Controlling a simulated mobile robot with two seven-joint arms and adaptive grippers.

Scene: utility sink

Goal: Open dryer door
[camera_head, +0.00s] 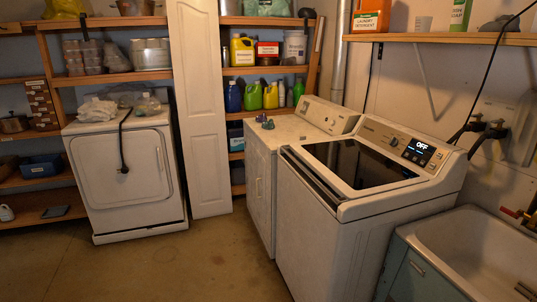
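A white front-door machine (127,180) stands at the left; its rounded-square door (115,178) looks shut, with a small handle near the door's right side. A second white machine (292,130), in the middle, has a front panel (262,195) with an upright handle, seen at a steep angle; it looks shut. I cannot tell for certain which of these is the dryer. A top-loading washer (340,215) with a dark glass lid and a display reading OFF stands right of the middle machine. Neither gripper is in view.
Open floor (180,265) lies in front of the machines. A white panel door (200,110) stands between the left machine and shelves of bottles. A cord (123,145) hangs over the left machine's front. A utility sink (475,250) is at the lower right, under a wall shelf (440,38).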

